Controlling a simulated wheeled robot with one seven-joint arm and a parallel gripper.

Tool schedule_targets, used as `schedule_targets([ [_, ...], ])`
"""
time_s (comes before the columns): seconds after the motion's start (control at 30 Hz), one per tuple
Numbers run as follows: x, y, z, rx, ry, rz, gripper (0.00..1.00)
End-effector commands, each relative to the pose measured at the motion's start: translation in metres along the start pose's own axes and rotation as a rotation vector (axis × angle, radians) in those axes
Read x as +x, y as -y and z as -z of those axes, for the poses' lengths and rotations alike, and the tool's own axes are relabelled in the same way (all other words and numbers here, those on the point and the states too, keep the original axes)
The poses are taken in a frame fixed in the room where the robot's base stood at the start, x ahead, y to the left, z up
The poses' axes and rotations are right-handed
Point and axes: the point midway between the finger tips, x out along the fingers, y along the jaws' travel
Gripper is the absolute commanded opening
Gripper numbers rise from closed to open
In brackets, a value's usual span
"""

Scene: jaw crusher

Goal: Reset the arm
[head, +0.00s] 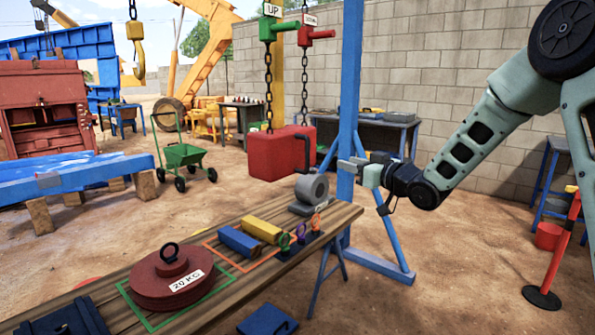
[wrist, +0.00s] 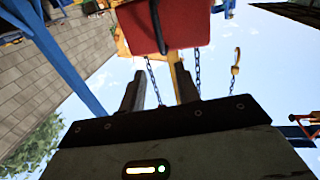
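My gripper (head: 352,166) is at the end of my arm, just to the right of a red box (head: 277,152) with a black crank-like handle (head: 302,150). In the wrist view, the two dark fingers of my gripper (wrist: 160,88) stand apart with nothing between them. The red box (wrist: 165,25) is beyond the fingertips at the top of that view. A gap to the box and its handle appears in the wrist view, but its exact size I cannot tell. My arm reaches in from the upper right.
Chains hang by the box, with a green UP handle (head: 272,28) and a red handle (head: 312,36) above. A blue post (head: 349,90) stands behind my gripper. Below is a wooden bench (head: 335,222) with a 20 KG weight (head: 172,280), bars and a grey roll (head: 312,188).

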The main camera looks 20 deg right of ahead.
Motion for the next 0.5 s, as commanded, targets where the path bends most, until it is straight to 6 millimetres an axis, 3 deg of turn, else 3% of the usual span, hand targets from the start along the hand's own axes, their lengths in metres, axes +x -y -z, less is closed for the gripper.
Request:
schedule_targets([
  [0.13,0.004,0.013,0.001,-0.002,0.034,0.003,0.32],
  [0.23,0.008,0.046,-0.001,-0.004,0.133,0.004,0.32],
  [0.37,0.000,0.118,-0.012,-0.015,0.365,0.012,0.32],
  [0.5,-0.045,0.199,-0.029,-0.039,0.655,0.038,0.32],
])
